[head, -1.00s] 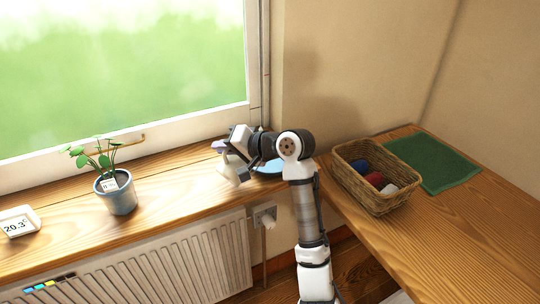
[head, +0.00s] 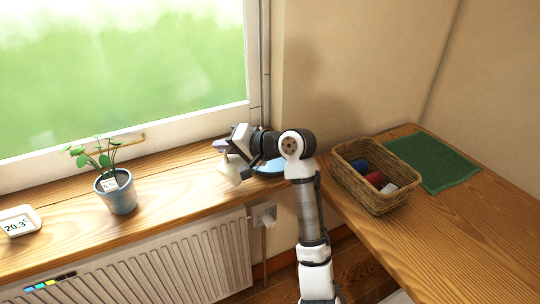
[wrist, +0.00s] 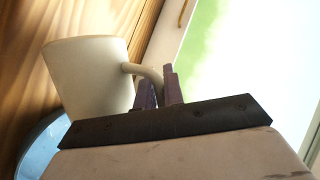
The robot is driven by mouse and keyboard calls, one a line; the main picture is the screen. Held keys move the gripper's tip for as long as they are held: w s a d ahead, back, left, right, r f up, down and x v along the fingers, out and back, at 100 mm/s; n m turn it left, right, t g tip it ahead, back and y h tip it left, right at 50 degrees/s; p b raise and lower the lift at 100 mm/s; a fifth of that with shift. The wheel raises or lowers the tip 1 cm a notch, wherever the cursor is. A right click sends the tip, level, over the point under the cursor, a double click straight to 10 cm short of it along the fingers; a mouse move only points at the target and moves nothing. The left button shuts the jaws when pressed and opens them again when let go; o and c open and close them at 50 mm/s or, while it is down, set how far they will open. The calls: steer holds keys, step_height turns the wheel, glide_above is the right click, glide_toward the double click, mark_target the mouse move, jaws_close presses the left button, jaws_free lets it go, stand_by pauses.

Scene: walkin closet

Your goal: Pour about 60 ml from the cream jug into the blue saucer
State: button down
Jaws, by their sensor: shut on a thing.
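The cream jug (wrist: 88,75) is a plain cream-white vessel in the wrist view, with its handle between the fingers of my gripper (wrist: 160,88). My gripper is shut on that handle. In the head view the jug (head: 234,170) hangs below my gripper (head: 236,152), tilted, over the wooden sill. The blue saucer (head: 268,168) lies on the sill just right of the jug, partly hidden by my arm. Its rim also shows in the wrist view (wrist: 42,145), beside the jug. The jug's inside and any liquid are hidden.
A potted plant (head: 117,195) and a small temperature display (head: 18,222) stand on the sill to the left. A wicker basket (head: 370,198) with yarn-like balls and a green cloth (head: 435,160) are on the right-hand counter. The window (head: 120,75) is behind the sill.

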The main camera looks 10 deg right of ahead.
steer(key=shift+w+d, duration=0.15)
steer(key=shift+d, duration=0.05)
stand_by(1.3)
steer(key=shift+a, duration=0.1)
steer(key=a+n+h+b, duration=0.1)
steer(key=s+f+n+t+h+b, duration=0.1)
steer(key=b, duration=0.1)
steer(key=shift+s+a+f+n, duration=0.1)
steer(key=shift+s+a+n, duration=0.2)
steer(key=shift+a, duration=0.1)
steer(key=shift+s+a+f+n+h, duration=0.1)
steer(key=shift+a+n+h, duration=0.1)
steer(key=shift+n+h, duration=0.15)
steer(key=shift+s+a+f+n+t+h+b, duration=0.2)
steer(key=shift+s+a+n+t+h+b, duration=0.25)
steer(key=shift+n+b, duration=0.3)
